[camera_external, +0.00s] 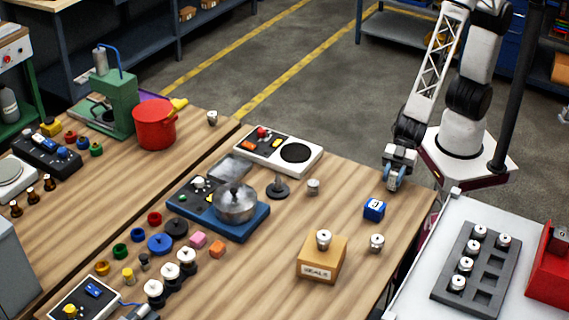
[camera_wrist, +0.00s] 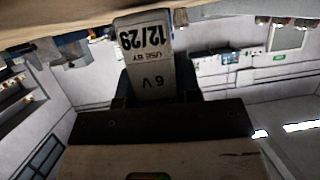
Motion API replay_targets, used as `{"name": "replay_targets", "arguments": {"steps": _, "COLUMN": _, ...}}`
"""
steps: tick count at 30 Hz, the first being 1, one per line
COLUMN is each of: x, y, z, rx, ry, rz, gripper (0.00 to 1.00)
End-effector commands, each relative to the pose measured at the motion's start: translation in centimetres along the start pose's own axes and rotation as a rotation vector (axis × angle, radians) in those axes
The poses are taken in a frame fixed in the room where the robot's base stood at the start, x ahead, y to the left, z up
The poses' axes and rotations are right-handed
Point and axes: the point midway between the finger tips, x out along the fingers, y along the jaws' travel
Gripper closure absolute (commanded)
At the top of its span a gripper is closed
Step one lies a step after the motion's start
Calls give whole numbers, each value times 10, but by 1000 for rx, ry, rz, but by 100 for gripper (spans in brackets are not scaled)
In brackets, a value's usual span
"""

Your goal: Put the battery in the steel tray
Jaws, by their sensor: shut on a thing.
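The battery (camera_wrist: 146,50) fills the top middle of the wrist view as a pale grey block printed "12/29", "USE BY" and "6 V", upside down. My gripper (camera_external: 393,181) is shut on it, with dark fingers at its sides. In the external view the gripper hangs near the right end of the wooden table, behind the blue cube; the battery is hard to make out there. A flat grey metal tray (camera_external: 231,167), which looks like the steel tray, lies behind the pot, far to the left of my gripper. It looks empty.
A metal pot (camera_external: 236,203) stands on a blue base just in front of the tray. A white panel (camera_external: 278,151) lies behind it. A blue cube (camera_external: 374,209), a box marked "SEALS" (camera_external: 321,260) and small metal parts stand around the table's right half.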

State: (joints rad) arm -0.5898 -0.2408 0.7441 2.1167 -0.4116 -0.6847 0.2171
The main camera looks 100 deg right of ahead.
Motion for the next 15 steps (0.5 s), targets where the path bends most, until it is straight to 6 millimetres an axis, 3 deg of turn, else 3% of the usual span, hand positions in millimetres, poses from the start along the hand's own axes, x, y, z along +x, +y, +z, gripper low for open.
{"name": "replay_targets", "arguments": {"steps": 11, "x": 2, "y": 0, "z": 4, "rx": 0, "ry": 0, "rz": 0, "gripper": 94}}
{"name": "replay_targets", "arguments": {"steps": 12, "x": 2, "y": 0, "z": 4, "rx": 0, "ry": 1, "rz": 0, "gripper": 67}}
{"name": "replay_targets", "arguments": {"steps": 15, "x": 2, "y": 0, "z": 4, "rx": 0, "ry": 1, "rz": 0, "gripper": 52}}
